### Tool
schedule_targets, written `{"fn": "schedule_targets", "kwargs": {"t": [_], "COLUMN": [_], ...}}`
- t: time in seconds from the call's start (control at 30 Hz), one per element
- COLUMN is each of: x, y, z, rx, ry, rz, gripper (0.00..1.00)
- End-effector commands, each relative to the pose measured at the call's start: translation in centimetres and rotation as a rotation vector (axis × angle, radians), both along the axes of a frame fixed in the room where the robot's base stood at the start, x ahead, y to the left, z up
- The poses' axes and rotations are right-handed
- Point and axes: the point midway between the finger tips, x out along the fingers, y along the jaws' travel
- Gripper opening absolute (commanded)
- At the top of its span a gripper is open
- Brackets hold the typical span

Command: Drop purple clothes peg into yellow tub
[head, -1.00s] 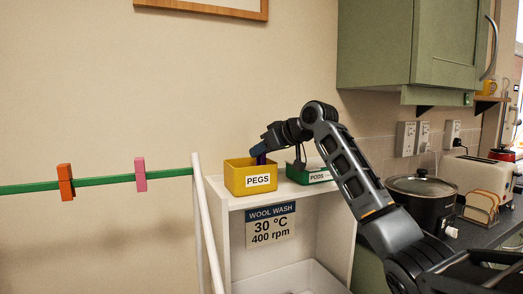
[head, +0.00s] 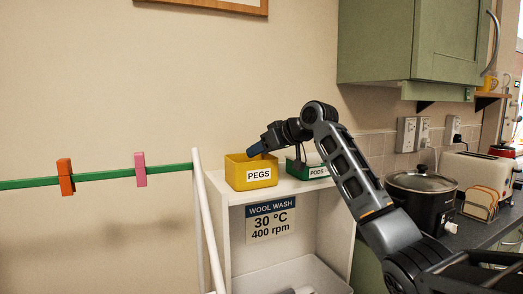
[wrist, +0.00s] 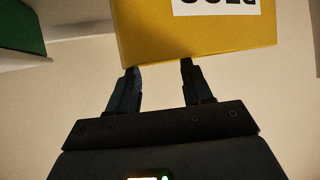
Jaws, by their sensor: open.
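The yellow tub (head: 250,181), labelled PEGS, stands on top of the white shelf unit. My gripper (head: 252,152) is at the tub's top rim, reaching in from the right. In the wrist view the gripper (wrist: 159,68) has its two dark fingers apart with nothing between them, and the tub (wrist: 195,45) fills the top, its label upside down. The purple peg is not visible in either view now; the inside of the tub is hidden by its walls and my gripper.
A green PODS box (head: 318,171) stands just right of the tub, partly behind my arm. A green rail (head: 100,180) with an orange peg (head: 65,178) and a pink peg (head: 140,170) runs at the left. A slow cooker (head: 421,183) stands on the counter at right.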

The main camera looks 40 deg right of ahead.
Motion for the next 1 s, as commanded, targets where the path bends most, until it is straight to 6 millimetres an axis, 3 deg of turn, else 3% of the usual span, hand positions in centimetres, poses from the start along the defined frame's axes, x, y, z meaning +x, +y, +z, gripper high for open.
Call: {"fn": "schedule_targets", "kwargs": {"t": [0.23, 0.7, 1.0], "x": [0.0, -8.2, -10.4], "y": [-0.1, -1.0, -1.2], "z": [1.6, 5.6, 6.9], "rx": [-0.003, -0.002, -0.001], "ry": [-0.001, -0.002, 0.000], "rz": [0.001, -0.001, 0.000], "gripper": [0.50, 0.50, 0.50]}}
